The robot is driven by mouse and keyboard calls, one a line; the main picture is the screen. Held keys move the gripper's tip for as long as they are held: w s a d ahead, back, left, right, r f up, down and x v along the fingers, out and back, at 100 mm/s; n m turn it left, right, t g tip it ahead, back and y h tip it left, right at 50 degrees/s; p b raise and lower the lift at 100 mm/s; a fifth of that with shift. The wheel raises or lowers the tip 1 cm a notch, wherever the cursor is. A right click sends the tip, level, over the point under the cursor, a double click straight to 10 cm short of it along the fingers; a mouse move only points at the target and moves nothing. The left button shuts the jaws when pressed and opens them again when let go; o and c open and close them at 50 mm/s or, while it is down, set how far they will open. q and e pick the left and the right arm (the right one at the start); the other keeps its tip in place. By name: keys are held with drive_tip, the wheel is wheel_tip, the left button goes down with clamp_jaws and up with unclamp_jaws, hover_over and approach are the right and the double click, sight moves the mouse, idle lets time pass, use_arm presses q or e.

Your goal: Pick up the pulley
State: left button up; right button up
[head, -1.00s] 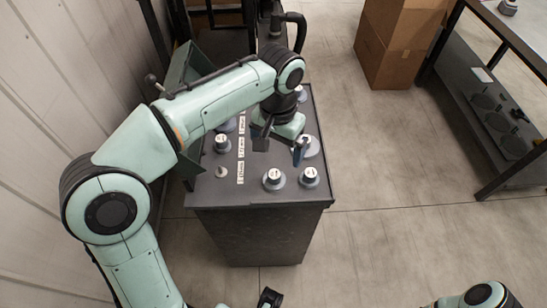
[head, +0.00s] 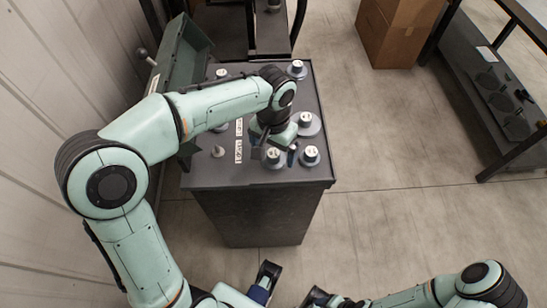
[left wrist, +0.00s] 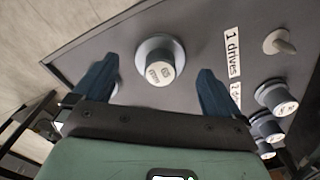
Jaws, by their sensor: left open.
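Several grey pulleys with pale labelled hubs stand on the dark bench top. One pulley (head: 274,158) near the front edge lies at my left gripper (head: 275,155). In the left wrist view this pulley (left wrist: 158,60) stands between and ahead of the two blue fingertips of the left gripper (left wrist: 155,82), with gaps on both sides. The left gripper is open and empty. Another pulley (head: 310,156) stands to its right, and a wider one (head: 307,123) behind. Part of my right arm (head: 480,285) shows at the bottom right; its jaw state is unclear.
The dark bench (head: 255,178) has a small grey peg (head: 218,151) and white label strips (head: 239,140), one reading "1 drives" (left wrist: 232,52). More pulleys (left wrist: 275,97) stand beside the strips. A cardboard box (head: 398,32) and a rack (head: 500,105) are to the right. Floor between is clear.

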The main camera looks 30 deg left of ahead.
use_arm(q)
wheel_tip(320, 180, down, 2)
drive_tip(key=shift+f, duration=0.25)
drive_tip(key=c, duration=1.2)
drive_tip(key=shift+r, duration=0.1)
wheel_tip(320, 180, up, 19)
drive_tip(key=p, duration=0.5)
wheel_tip(320, 180, up, 5)
drive_tip(key=p, duration=0.4)
hover_over(274, 153)
drive_tip(key=shift+a+r, duration=0.1)
